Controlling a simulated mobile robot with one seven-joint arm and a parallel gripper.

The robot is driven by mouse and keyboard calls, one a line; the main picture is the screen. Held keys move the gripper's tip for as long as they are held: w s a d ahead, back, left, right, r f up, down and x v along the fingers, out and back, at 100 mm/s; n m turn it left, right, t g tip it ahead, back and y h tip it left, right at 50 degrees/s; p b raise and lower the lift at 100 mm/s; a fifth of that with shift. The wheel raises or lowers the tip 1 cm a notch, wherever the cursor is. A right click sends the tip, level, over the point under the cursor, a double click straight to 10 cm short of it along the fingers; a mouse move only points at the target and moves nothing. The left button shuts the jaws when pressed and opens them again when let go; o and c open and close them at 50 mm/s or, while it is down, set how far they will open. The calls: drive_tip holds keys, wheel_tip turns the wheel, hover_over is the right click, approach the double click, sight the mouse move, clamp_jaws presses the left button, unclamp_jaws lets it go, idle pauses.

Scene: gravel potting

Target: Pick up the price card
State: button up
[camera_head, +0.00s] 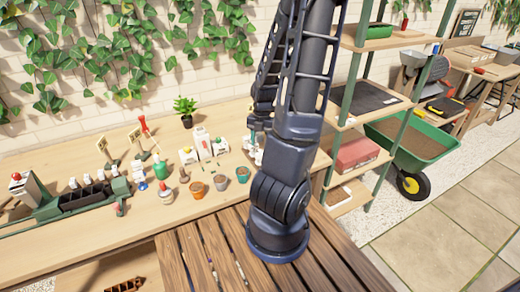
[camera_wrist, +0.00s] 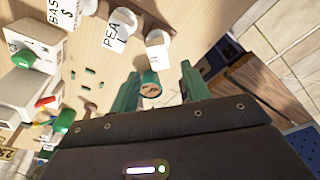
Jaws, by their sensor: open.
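My gripper shows in the wrist view (camera_wrist: 160,88), its two green fingers apart and nothing visibly held between them. In that view a white card lettered BAS with a dollar sign (camera_wrist: 62,12) is at the top left. A white piece lettered PEA (camera_wrist: 118,30) and another white lettered piece (camera_wrist: 157,48) lie beyond the fingers. I cannot tell which is the price card. My arm hides the bench around my gripper in the head view.
A small green-rimmed pot (camera_wrist: 150,84) appears between the fingers. A shelf rack (camera_head: 352,75) stands right of my arm. The front of the bench (camera_head: 90,240) is bare.

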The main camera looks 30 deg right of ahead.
drive_tip(key=s+a+r+m+t+h, duration=0.1)
drive_tip(key=a+r+m+h, duration=0.15)
drive_tip(key=r+m, duration=0.55)
drive_tip(key=s+a+r+m+t+h, duration=0.1)
drive_tip(key=a+r+m, duration=0.4)
drive_tip(key=r, duration=0.4)
drive_tip(key=s+a+r+m+t+y, duration=0.2)
drive_tip(key=s+a+r+m+t, duration=0.2)
drive_tip(key=s+r+m, duration=0.4)
wheel_tip(320, 180, up, 3)
drive_tip(key=m, duration=0.5)
drive_tip(key=shift+s+a+m, duration=0.25)
drive_tip(key=shift+s+m, duration=0.05)
drive_tip(key=shift+s, duration=0.2)
drive_tip(key=c, duration=0.3)
